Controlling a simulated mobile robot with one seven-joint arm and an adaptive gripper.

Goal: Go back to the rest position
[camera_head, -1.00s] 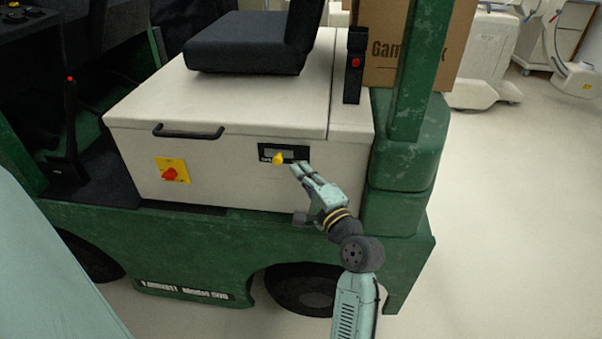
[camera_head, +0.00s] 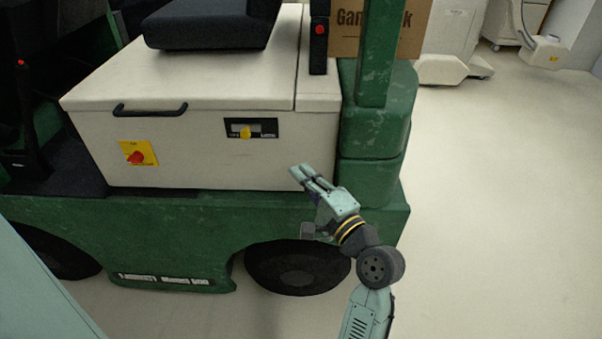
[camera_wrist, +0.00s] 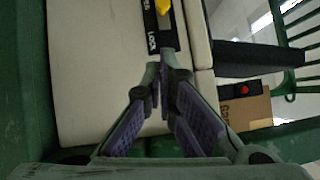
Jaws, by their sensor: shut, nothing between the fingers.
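My gripper (camera_head: 300,172) is shut and empty in front of the white side panel of the green vehicle, below and to the right of the yellow knob (camera_head: 245,133) on its black plate. In the wrist view my gripper (camera_wrist: 163,72) shows its fingertips together, with the purple pads spread behind them. The yellow knob also shows at the top of the wrist view (camera_wrist: 163,6), beyond the fingertips. The fingers are apart from the knob. My arm reaches up from the bottom of the head view.
The green vehicle (camera_head: 300,215) fills the left and middle, with a red switch on a yellow plate (camera_head: 137,154), a black handle (camera_head: 150,110) and a black seat (camera_head: 210,25). A cardboard box (camera_head: 375,42) stands behind a green post. Open floor (camera_head: 490,210) lies to the right.

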